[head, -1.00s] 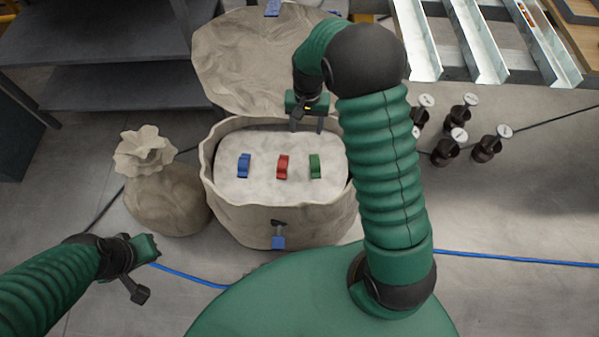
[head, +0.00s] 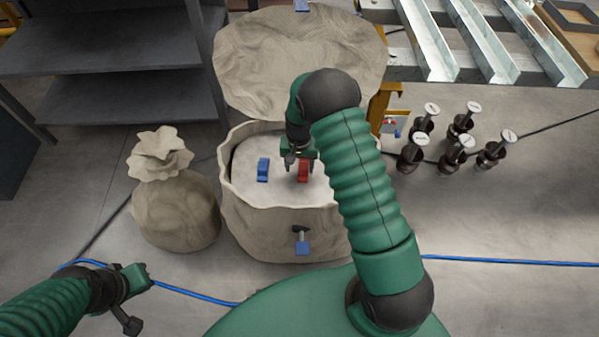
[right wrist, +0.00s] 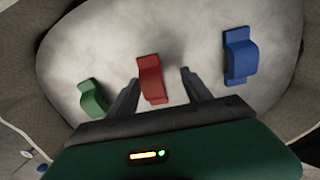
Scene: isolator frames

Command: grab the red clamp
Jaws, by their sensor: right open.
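The red clamp (head: 304,172) stands on the pale top of the sack-like container (head: 285,225). In the right wrist view the red clamp (right wrist: 150,78) shows between the two spread fingers of my right gripper (right wrist: 160,82). In the head view my right gripper (head: 299,164) is low over the clamp, open and not closed on it. The blue clamp (head: 263,169) stands to the left. The green clamp (right wrist: 92,97) shows in the right wrist view; my arm hides it in the head view. My left gripper (head: 133,290) is at the lower left, away from the clamps; its jaw state is unclear.
A tied sack (head: 177,208) stands left of the container, with a dark shelf (head: 105,90) behind. A large lid-like slab (head: 300,55) rises behind the container. A blue cable (head: 500,260) crosses the floor.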

